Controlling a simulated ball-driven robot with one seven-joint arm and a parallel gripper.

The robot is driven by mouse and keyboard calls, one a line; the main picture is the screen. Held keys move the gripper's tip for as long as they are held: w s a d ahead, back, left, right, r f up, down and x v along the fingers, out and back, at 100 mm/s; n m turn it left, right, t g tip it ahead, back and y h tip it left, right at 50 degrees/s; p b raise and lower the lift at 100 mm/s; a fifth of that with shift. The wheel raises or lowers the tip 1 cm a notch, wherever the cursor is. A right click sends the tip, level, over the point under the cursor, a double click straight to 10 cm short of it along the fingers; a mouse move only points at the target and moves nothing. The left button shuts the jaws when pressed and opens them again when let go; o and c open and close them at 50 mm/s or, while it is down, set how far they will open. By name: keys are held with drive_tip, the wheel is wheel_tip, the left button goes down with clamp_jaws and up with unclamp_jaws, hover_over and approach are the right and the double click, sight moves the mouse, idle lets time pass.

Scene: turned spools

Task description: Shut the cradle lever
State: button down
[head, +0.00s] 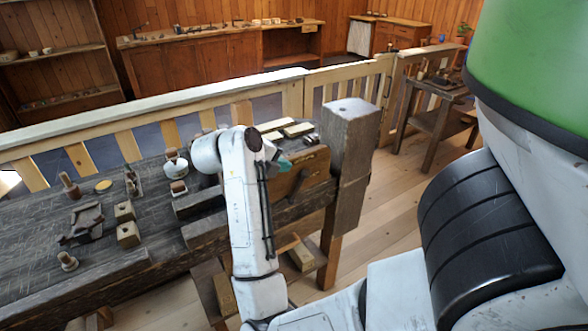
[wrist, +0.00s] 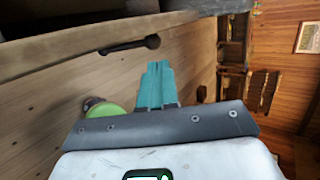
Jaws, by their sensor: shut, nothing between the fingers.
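A dark lever (wrist: 130,45) with a rounded end shows in the wrist view, against the wooden edge of the bench. My gripper (head: 285,166) has teal fingers, pressed together and empty, just left of the block's front. The cradle itself cannot be made out clearly.
The dark workbench (head: 105,245) carries small wooden blocks (head: 128,234), spools and a white pot (head: 175,165). A tall grey post (head: 349,125) stands right of the block. A wooden railing (head: 150,108) runs behind. The plank floor (head: 385,225) right of the bench is open.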

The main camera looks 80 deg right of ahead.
drive_tip(key=shift+v, duration=1.25)
